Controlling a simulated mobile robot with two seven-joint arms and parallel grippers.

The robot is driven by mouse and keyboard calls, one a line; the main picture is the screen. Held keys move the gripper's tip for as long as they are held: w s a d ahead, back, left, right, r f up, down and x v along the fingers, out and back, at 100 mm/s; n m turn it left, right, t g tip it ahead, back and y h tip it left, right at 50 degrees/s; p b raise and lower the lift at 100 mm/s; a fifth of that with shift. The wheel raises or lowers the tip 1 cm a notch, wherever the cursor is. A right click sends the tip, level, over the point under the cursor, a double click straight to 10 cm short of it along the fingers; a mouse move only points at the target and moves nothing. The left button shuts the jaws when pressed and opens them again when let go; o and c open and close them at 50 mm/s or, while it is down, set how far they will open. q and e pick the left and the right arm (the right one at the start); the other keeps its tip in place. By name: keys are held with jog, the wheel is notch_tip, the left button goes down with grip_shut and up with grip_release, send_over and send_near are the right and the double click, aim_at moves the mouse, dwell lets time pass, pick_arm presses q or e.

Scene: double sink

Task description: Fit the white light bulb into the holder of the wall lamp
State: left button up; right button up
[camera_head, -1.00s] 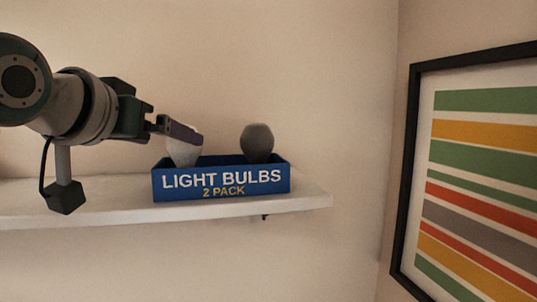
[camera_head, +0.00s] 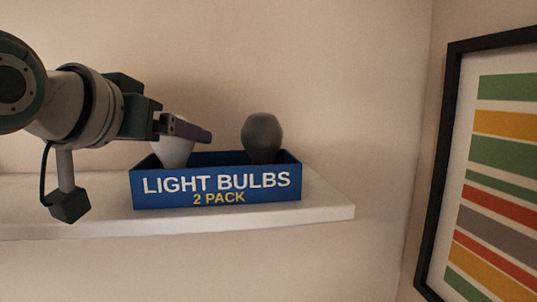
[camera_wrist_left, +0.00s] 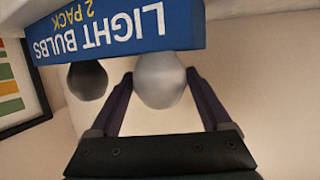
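The white light bulb (camera_head: 173,153) stands upright at the left end of a blue box (camera_head: 215,199) labelled "LIGHT BULBS 2 PACK". My left gripper (camera_head: 200,134) reaches in from the left, with a finger crossing in front of the bulb's upper part. In the left wrist view the white bulb (camera_wrist_left: 160,80) is between the two fingers of the left gripper (camera_wrist_left: 159,76). The fingers look spread around it with narrow gaps; contact is hard to judge. The bulb's base is hidden in the box. The wall lamp, its holder and my right gripper are not in view.
A dark grey bulb (camera_head: 263,137) stands at the right end of the box; it also shows in the left wrist view (camera_wrist_left: 87,79). The box rests on a white wall shelf (camera_head: 325,205). A framed striped picture (camera_head: 500,170) hangs at the right.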

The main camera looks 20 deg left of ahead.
pick_arm(q)
jog(key=c, duration=0.6)
